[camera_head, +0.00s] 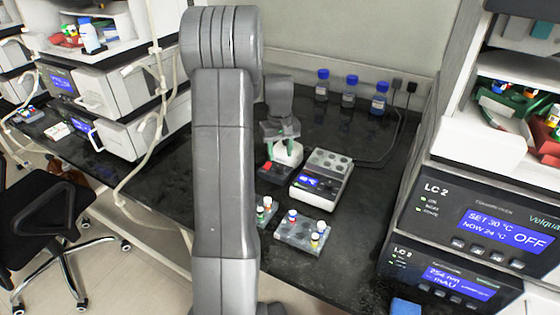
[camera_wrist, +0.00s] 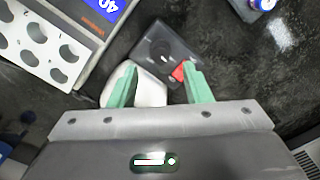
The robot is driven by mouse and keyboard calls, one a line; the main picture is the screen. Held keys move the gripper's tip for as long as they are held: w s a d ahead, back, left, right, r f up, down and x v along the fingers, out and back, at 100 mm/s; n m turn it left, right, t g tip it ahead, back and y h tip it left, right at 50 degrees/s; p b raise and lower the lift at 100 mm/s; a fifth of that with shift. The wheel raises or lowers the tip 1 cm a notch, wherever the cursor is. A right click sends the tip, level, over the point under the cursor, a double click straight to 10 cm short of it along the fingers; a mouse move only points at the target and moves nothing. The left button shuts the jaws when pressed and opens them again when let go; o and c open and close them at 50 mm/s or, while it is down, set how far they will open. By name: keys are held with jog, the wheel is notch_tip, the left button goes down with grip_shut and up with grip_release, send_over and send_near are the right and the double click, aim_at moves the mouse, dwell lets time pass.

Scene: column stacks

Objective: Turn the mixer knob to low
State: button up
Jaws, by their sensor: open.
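The mixer (camera_wrist: 185,48) is a small dark grey box with a red switch (camera_wrist: 178,73) and a white rounded part (camera_wrist: 150,88) beside it. A round black knob (camera_wrist: 158,48) with small pale marks shows on the dark face in the wrist view; its setting is too small to read. In the head view the mixer (camera_head: 273,175) stands on the bench, left of the display block. My gripper (camera_wrist: 160,80) has two green fingers, apart and empty, over the white part and close to the switch. In the head view, my gripper (camera_head: 284,152) partly hides the white part.
A block with wells and a blue display (camera_head: 322,180) stands close on the right. Small racks with capped vials (camera_head: 303,235) are in front. Several blue-capped bottles (camera_head: 349,92) stand at the back. Instruments labelled LC 2 (camera_head: 470,215) border the right. Open bench lies left of the mixer.

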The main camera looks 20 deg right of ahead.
aim_at(280, 166)
notch_tip(280, 166, up, 9)
jog(key=shift+f, duration=0.2)
dwell(0.3)
notch_tip(280, 166, down, 14)
jog(key=shift+r, duration=0.1)
dwell(0.5)
